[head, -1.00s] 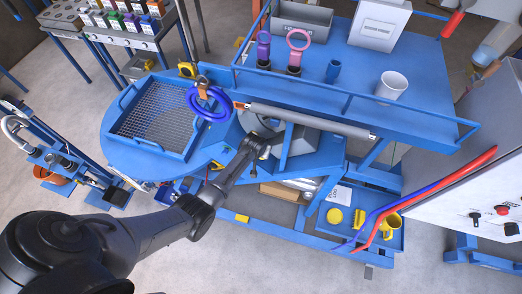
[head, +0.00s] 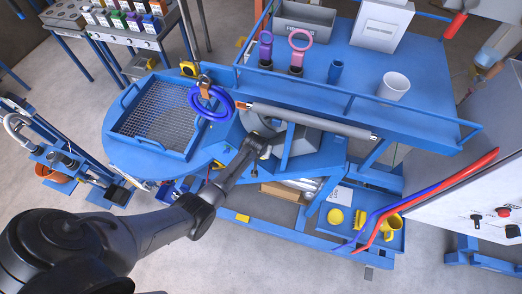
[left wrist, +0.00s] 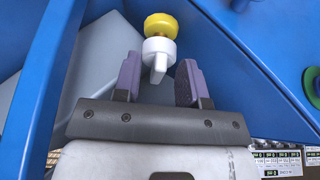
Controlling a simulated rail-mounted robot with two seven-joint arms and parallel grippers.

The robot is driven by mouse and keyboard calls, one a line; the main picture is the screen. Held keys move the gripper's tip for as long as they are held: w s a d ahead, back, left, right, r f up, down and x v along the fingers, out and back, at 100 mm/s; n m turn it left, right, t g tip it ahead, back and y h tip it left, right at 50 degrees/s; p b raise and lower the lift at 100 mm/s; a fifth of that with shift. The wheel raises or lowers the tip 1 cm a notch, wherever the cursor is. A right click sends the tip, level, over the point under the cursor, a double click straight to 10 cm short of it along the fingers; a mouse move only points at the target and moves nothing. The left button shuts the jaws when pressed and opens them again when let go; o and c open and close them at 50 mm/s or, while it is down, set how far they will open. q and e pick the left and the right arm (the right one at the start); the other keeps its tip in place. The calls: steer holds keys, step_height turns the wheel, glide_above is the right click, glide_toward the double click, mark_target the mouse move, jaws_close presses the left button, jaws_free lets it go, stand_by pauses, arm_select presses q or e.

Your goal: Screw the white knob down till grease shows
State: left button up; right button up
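In the left wrist view the white knob (left wrist: 158,52) has a narrow tab pointing toward my gripper and a round yellow part (left wrist: 161,25) behind it. My left gripper (left wrist: 158,62) is open, with one purple-grey finger on each side of the knob's tab. I see gaps between the fingers and the knob. No grease is visible. In the head view my left arm reaches in to the blue machine frame, and its hand is at the grey part (head: 258,122) under the rail. The knob cannot be made out there. My right gripper is not in view.
Blue frame walls (left wrist: 235,75) stand close on both sides of my left gripper. A blue table (head: 425,75) with cups and boxes is behind, and a mesh tray (head: 118,104) is at left. Red and blue hoses (head: 430,195) hang at right.

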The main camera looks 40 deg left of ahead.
arm_select(q)
steer(key=p+v, duration=0.1)
steer(key=v, duration=1.2)
steer(key=shift+s+r, duration=0.2)
steer(key=shift+r, duration=0.15)
